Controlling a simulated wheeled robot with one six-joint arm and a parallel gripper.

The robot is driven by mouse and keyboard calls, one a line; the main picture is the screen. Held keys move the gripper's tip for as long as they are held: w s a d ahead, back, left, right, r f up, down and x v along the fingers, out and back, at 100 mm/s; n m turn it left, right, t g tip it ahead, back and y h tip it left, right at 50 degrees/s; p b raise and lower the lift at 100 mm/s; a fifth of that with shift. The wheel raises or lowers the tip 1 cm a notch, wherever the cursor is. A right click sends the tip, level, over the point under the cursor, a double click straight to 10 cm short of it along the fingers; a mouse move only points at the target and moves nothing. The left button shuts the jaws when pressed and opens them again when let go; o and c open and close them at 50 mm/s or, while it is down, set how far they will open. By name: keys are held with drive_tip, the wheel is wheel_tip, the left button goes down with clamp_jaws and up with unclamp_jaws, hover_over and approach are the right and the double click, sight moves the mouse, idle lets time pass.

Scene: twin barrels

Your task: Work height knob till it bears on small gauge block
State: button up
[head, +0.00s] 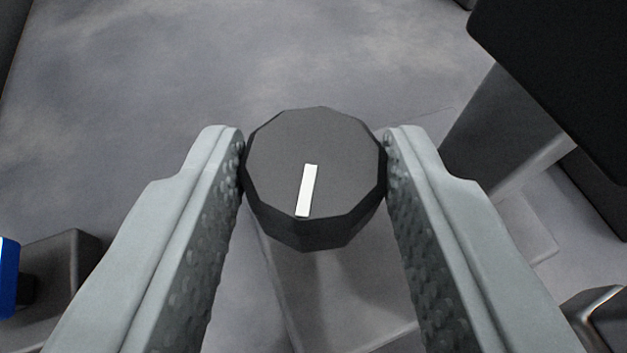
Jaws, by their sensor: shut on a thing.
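The height knob (340,150) is a dark, many-sided knob with a white index mark on its face. It sits in the middle of the head view. The white mark runs from near the knob's centre toward its lower edge, leaning slightly left at the bottom. My gripper (315,165) is shut on the knob, with one grey fingertip touching each side. The textured inner pads of the fingers show below it. I cannot make out the small gauge block for certain, nor any contact with it.
A large black block (560,75) on a grey post (505,130) stands at the upper right. A blue part (8,277) beside a dark grey block (62,265) is at the lower left. A dark shiny piece (600,318) is at the lower right. The grey surface at upper left is clear.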

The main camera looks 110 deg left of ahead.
drive_tip(key=o, duration=1)
drive_tip(key=v, duration=1.7)
drive_tip(key=shift+w+d, duration=0.1)
drive_tip(key=shift+d, duration=0.1)
